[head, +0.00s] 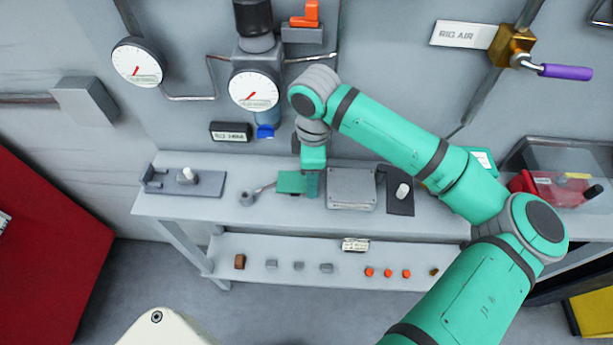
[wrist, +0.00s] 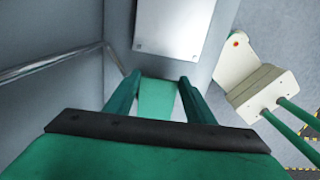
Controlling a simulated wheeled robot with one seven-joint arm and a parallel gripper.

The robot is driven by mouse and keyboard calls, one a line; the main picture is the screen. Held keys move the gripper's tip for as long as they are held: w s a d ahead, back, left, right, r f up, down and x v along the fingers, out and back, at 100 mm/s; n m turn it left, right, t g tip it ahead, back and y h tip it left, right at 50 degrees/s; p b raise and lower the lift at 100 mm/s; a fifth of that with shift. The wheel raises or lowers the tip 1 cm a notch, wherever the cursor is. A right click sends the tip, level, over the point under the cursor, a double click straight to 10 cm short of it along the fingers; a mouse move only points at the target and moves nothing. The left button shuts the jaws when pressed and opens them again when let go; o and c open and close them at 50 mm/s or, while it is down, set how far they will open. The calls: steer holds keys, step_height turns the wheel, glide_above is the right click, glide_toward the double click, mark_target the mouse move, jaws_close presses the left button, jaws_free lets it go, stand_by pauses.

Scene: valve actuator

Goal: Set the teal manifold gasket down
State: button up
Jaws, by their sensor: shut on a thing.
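The teal manifold gasket (head: 290,182) is a flat teal plate at the middle of the grey bench (head: 240,212) in the head view. My gripper (head: 312,186) points down at the gasket's right end and is shut on it. In the wrist view the gasket (wrist: 157,100) shows between the two teal fingers of my gripper (wrist: 158,92). I cannot tell whether the gasket touches the bench top or is held just above it.
A grey square block (head: 351,188) stands close right of my gripper. A small grey cup with a rod (head: 247,198) is to the left, beyond it a dark plate with a white knob (head: 187,182). Gauges (head: 255,90) hang on the wall behind. A lower shelf (head: 300,250) holds small parts.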

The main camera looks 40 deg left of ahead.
steer(key=shift+r, duration=0.15)
step_height(320, 180, up, 4)
steer(key=shift+f, duration=0.2)
steer(key=s+d+r, duration=0.2)
steer(key=s+r, duration=0.7)
steer(key=s, duration=0.4)
steer(key=shift+s+d+r, duration=0.2)
steer(key=shift+s+r, duration=0.05)
steer(key=shift+s, duration=0.1)
